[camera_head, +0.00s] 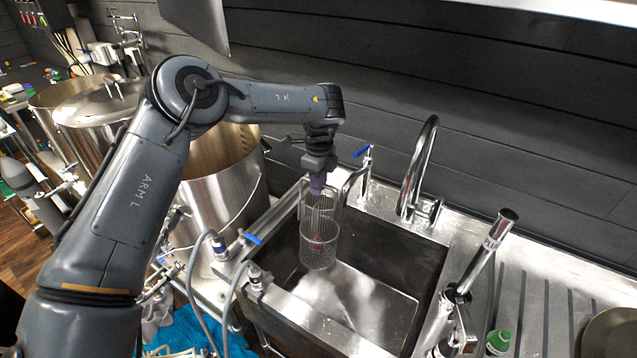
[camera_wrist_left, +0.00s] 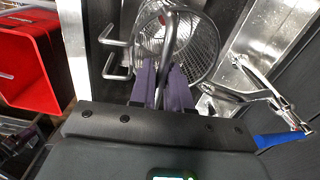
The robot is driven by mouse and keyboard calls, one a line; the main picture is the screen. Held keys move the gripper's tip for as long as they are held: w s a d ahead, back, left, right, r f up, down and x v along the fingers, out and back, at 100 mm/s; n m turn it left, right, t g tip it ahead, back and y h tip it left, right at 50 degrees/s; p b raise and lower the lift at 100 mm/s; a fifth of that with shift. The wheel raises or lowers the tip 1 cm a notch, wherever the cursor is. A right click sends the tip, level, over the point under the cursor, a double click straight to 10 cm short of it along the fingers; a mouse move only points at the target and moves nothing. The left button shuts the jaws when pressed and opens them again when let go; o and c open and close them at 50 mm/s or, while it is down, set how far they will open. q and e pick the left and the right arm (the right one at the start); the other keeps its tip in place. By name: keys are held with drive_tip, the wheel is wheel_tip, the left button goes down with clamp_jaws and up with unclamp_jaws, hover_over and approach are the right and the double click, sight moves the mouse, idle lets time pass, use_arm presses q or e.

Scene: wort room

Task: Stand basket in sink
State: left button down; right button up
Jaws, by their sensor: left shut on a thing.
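The basket (camera_head: 320,228) is a tall wire-mesh cylinder. It hangs upright over the left part of the sink (camera_head: 425,262), a dark-walled basin with a shiny floor. My left gripper (camera_head: 317,188) comes from above, shut on the basket's upper part. In the left wrist view the purple fingers (camera_wrist_left: 168,88) close around a thin metal bar, with the round mesh of the basket (camera_wrist_left: 208,50) beyond them. A small reddish patch shows through the mesh. I cannot tell whether the basket's bottom touches the sink floor. My right gripper is not in view.
A chrome faucet (camera_head: 418,165) and a blue-handled tap (camera_head: 363,150) stand behind the sink. A steel kettle (camera_head: 225,190) is at its left. A pipe (camera_head: 485,250) rises at the right, beside a green-capped bottle (camera_head: 498,342). The left wrist view shows a red crate (camera_wrist_left: 28,65).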

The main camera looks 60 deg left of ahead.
use_arm(q)
drive_tip(key=shift+w, duration=0.1)
drive_tip(key=shift+f+b, duration=0.55)
drive_tip(key=shift+f, duration=0.05)
wheel_tip(320, 180, down, 8)
drive_tip(key=b, duration=0.6)
drive_tip(key=shift+w+r, duration=0.15)
drive_tip(key=shift+w, duration=0.15)
drive_tip(key=shift+a, duration=0.1)
